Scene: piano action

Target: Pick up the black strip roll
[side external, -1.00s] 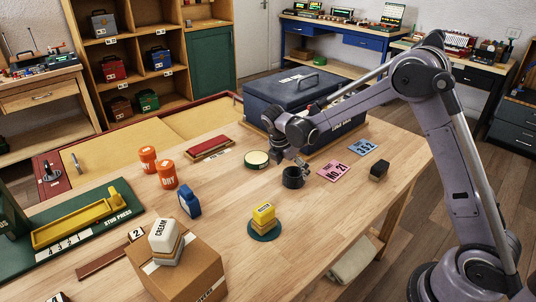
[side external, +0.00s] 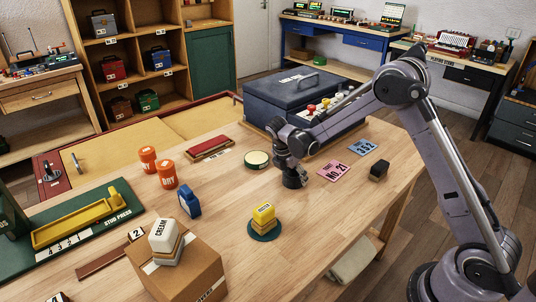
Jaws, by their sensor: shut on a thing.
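The black strip roll (side external: 291,181) is a short dark cylinder on the wooden table, right of the round cream-topped tin. My gripper (side external: 292,170) points down onto it from above and is shut on it. The fingers are small and dark here, so their exact contact with the roll is hard to make out. The roll appears upright and at table level; I cannot tell whether it touches the table.
A large dark blue box (side external: 283,98) stands behind.

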